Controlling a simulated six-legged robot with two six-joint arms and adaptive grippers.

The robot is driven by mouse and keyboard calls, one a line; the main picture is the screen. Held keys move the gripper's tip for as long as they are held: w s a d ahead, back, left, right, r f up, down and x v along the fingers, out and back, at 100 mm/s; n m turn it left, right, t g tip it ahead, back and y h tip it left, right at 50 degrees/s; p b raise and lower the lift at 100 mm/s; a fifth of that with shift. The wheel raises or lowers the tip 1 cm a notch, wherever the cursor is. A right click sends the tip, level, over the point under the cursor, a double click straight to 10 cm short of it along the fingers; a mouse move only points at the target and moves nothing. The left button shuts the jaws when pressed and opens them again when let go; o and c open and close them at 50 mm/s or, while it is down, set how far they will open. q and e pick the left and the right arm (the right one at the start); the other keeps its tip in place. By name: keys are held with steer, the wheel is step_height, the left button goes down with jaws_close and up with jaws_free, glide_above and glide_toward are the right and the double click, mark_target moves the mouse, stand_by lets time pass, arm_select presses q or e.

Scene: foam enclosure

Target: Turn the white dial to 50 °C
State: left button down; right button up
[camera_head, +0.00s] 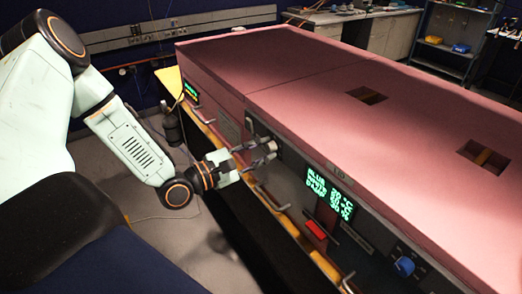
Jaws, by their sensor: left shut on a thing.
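My left arm comes in from the left, and its left gripper (268,150) is at the front panel (290,178) of the pink foam-topped enclosure (330,80). The fingers are closed against the panel, left of the display, around the place of the white dial. A green lit display (330,194) to the right of the gripper shows several lines. My right gripper is not in view.
Handles stick out along the yellow-orange front edge below the panel. The foam top has two square openings (367,95). Open floor lies to the left.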

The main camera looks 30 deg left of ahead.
arm_select(q)
steer(key=shift+r, duration=0.1)
steer(key=m, duration=0.3)
steer(key=shift+m, duration=0.4)
steer(key=m+p, duration=0.1)
steer(key=m, duration=0.3)
steer(key=shift+m, duration=0.3)
steer(key=m, duration=0.3)
steer(key=shift+m+p, duration=0.3)
steer(key=m, duration=0.4)
steer(key=shift+m+p, duration=0.3)
steer(key=shift+p, duration=0.05)
steer(key=m, duration=1.2)
steer(key=shift+f, duration=0.2)
steer(key=shift+s+m, duration=0.1)
steer(key=shift+m, duration=0.3)
